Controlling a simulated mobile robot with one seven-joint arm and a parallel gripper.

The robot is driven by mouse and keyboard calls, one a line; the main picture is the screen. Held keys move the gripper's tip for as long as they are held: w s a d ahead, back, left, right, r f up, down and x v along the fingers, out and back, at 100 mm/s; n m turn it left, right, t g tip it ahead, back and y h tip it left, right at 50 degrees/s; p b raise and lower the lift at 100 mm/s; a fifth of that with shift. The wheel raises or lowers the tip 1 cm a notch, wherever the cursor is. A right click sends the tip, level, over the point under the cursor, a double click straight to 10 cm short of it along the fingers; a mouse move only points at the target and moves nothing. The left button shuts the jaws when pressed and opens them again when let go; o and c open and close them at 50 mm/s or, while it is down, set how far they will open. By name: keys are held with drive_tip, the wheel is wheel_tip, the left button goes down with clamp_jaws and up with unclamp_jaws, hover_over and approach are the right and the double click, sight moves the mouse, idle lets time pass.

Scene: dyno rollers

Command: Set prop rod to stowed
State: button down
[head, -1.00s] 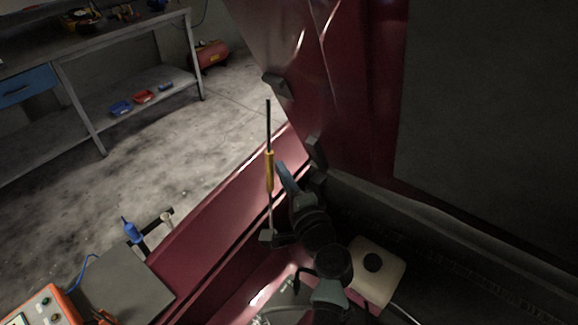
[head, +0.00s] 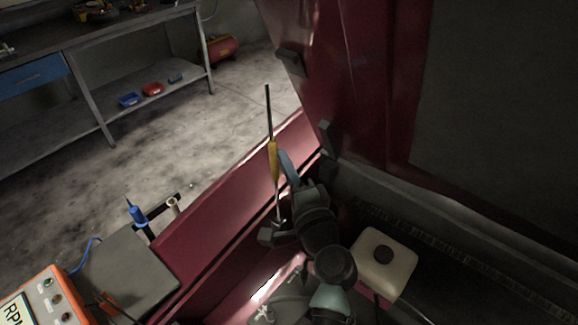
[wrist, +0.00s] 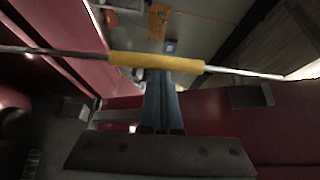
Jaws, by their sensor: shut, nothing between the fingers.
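The prop rod (head: 274,160) stands nearly upright at the red car's engine bay edge, with a dark upper end, a yellow sleeve and a thin metal lower part. Its foot meets a dark block (head: 267,235). In the wrist view the prop rod's yellow sleeve (wrist: 157,62) runs across the picture near my fingertips. My gripper (head: 284,155), with blue fingers, is shut and empty just right of the sleeve; its fingers also show in the wrist view (wrist: 160,98). I cannot tell whether the fingertips touch the sleeve.
The raised red hood (head: 350,80) rises at right, close to my arm. A pale reservoir with a dark cap (head: 385,265) sits in the bay. A grey cart (head: 125,278) with an orange meter (head: 45,300) stands at lower left; a workbench (head: 105,90) stands behind. The floor between is clear.

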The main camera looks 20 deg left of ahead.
drive_tip(key=s+a+f+n+y+b, duration=0.1)
drive_tip(key=s+a+f+n+b, duration=0.1)
drive_tip(key=s+b, duration=0.4)
drive_tip(key=s+a+f+n+t+y+b, duration=0.1)
drive_tip(key=s+a+f+n+y+b, duration=0.1)
drive_tip(key=s+b, duration=0.5)
drive_tip(key=shift+a+f+n+b, duration=0.55)
drive_tip(key=shift+n+b, duration=0.75)
drive_tip(key=shift+b, duration=2.05)
drive_tip(key=shift+d+f, duration=0.15)
wheel_tip(320, 180, up, 10)
drive_tip(key=p, duration=0.4)
